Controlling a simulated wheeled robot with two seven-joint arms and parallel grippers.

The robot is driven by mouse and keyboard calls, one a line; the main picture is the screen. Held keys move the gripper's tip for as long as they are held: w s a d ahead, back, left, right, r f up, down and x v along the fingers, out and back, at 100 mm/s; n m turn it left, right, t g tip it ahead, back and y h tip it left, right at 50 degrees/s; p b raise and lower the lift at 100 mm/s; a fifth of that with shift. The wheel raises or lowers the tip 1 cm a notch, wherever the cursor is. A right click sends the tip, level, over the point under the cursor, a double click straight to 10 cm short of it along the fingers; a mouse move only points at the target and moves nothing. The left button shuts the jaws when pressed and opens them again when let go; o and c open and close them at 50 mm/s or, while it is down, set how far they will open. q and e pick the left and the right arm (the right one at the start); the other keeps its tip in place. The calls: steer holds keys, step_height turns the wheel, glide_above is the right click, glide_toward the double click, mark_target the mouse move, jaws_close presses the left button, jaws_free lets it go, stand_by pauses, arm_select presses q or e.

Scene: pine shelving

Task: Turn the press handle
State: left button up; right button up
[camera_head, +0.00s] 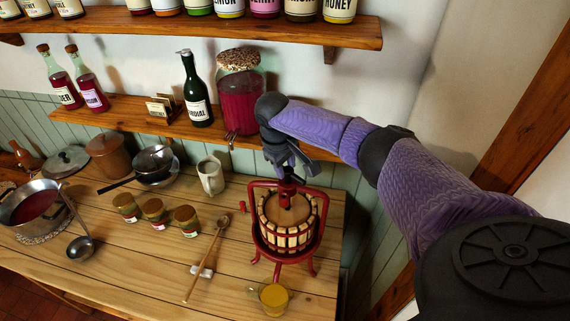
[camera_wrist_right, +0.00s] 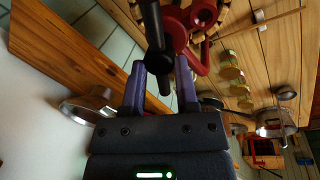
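The fruit press stands at the right of the wooden counter in the head view, with a red frame (camera_head: 313,262) and a slatted wooden basket (camera_head: 287,238). My right gripper (camera_head: 288,172) reaches down over its top and hides most of the handle there. In the right wrist view the handle is a dark bar (camera_wrist_right: 155,35) beside a red hub (camera_wrist_right: 203,13). My right gripper (camera_wrist_right: 159,75) has one finger on each side of this bar, and the bar fills the gap. It looks shut on the handle. My left gripper is not in view.
A cup of yellow liquid (camera_head: 273,298) stands in front of the press. A wooden spoon (camera_head: 208,257), several small jars (camera_head: 155,212) and a white jug (camera_head: 210,176) are to its left. A shelf (camera_head: 120,113) with a large red jar (camera_head: 240,95) is behind, close to my right arm.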

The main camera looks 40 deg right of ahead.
jaws_close()
steer(key=shift+r, duration=0.1)
